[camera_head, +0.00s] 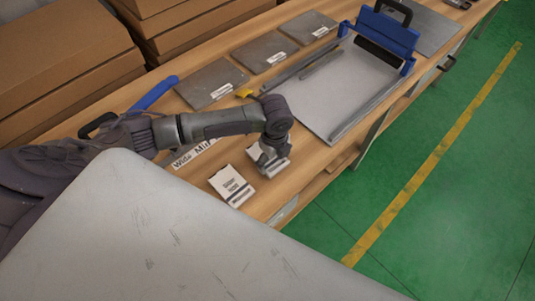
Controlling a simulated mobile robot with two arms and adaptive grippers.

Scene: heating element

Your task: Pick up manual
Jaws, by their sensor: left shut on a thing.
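A white manual with dark print (231,187) lies on the wooden workbench (197,178). My left gripper (271,163) points down just to the right of that manual and is apart from it. The left gripper is shut on a small white, booklet-like thing (281,165), mostly hidden by the fingers, low over the bench top or at it; I cannot tell whether it touches the wood. My right gripper is not in view.
Several grey metal plates (211,83) with white labels lie along the back of the bench. A grey tray with a blue-handled frame (388,33) lies to the right. Cardboard boxes (65,60) stand behind. Green floor (430,190) is clear at the right.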

